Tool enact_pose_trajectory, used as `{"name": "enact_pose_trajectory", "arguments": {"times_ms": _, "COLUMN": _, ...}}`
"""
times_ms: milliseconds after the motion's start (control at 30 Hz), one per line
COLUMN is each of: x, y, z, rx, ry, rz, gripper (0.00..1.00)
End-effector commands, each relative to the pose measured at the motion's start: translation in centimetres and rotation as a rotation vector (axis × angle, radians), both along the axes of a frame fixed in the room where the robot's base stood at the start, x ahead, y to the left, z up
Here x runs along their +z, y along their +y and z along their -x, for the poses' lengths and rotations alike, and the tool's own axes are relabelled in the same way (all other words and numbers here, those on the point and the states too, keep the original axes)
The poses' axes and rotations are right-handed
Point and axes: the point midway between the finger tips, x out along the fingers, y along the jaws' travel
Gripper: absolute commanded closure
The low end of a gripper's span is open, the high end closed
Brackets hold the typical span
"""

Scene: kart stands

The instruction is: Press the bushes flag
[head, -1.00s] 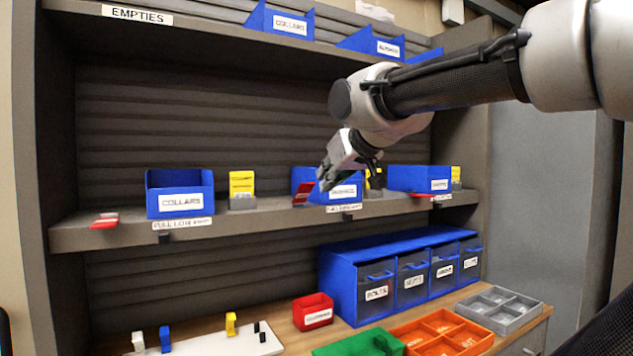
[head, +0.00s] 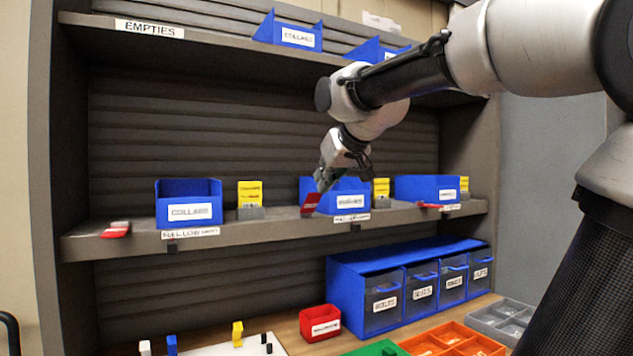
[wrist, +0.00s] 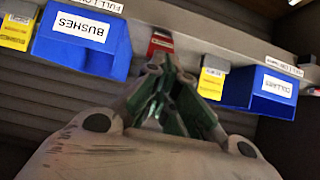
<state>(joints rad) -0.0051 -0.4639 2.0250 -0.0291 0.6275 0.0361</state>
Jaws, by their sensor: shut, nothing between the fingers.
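The blue bushes bin (head: 352,203) stands on the middle shelf. Its label reads BUSHES in the wrist view (wrist: 80,25), where the scene is upside down. The red bushes flag (head: 310,204) stands raised at the shelf's front edge, by the bin's left front corner. It also shows in the wrist view (wrist: 161,43), just beyond my fingertips. My gripper (head: 320,186) is shut and empty, pointing down at the flag's top. In the wrist view, the closed fingers (wrist: 166,68) overlap the flag's lower part. I cannot tell whether they touch it.
A blue collars bin (head: 188,205) is to the left and another blue bin (head: 428,188) to the right. Yellow card holders (head: 250,194) stand between bins. Other red flags (head: 116,230) lie flat. Blue drawers (head: 400,250) and trays are below; the upper shelf overhangs.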

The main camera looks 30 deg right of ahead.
Motion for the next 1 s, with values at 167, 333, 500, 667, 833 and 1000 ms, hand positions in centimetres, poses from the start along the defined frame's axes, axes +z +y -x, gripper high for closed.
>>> {"name": "enact_pose_trajectory", "arguments": {"times_ms": 167, "x": 4.2, "y": -0.2, "z": -6.5, "rx": -0.007, "ry": 0.116, "rz": -0.004, "gripper": 1.00}}
{"name": "enact_pose_trajectory", "arguments": {"times_ms": 333, "x": 7.8, "y": -0.3, "z": -9.0, "rx": -0.004, "ry": 0.234, "rz": -0.007, "gripper": 1.00}}
{"name": "enact_pose_trajectory", "arguments": {"times_ms": 500, "x": 11.5, "y": -0.1, "z": -6.9, "rx": 0.004, "ry": 0.320, "rz": -0.007, "gripper": 1.00}}
{"name": "enact_pose_trajectory", "arguments": {"times_ms": 667, "x": 11.3, "y": 0.0, "z": -4.6, "rx": 0.011, "ry": 0.404, "rz": -0.005, "gripper": 1.00}}
{"name": "enact_pose_trajectory", "arguments": {"times_ms": 833, "x": 11.1, "y": 0.0, "z": -4.1, "rx": 0.012, "ry": 0.426, "rz": -0.003, "gripper": 1.00}}
{"name": "enact_pose_trajectory", "arguments": {"times_ms": 1000, "x": 11.1, "y": 0.0, "z": -4.1, "rx": 0.012, "ry": 0.425, "rz": -0.003, "gripper": 1.00}}
